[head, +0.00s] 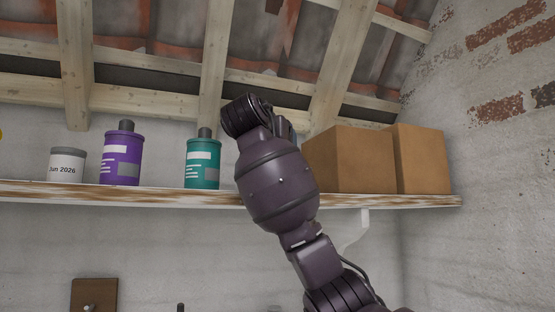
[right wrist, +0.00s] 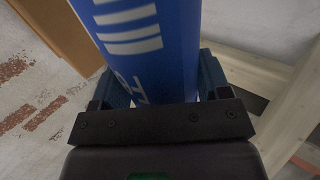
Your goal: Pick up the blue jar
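The blue jar (right wrist: 150,40) with white print fills the middle of the right wrist view. My right gripper (right wrist: 163,85) has one finger on each side of it, close against its sides. Whether the fingers press on it or only stand around it, I cannot tell. In the head view my right arm reaches up to the shelf and hides the jar. Only a small bluish bit of the right gripper (head: 284,127) shows behind the wrist. My left gripper is not in view.
A wooden shelf (head: 405,202) holds a white jar (head: 67,168), a purple jar (head: 121,157) and a teal jar (head: 202,163) left of my arm. Cardboard boxes (head: 348,160) (head: 423,158) stand close on its right. Sloping roof beams (head: 335,70) are above.

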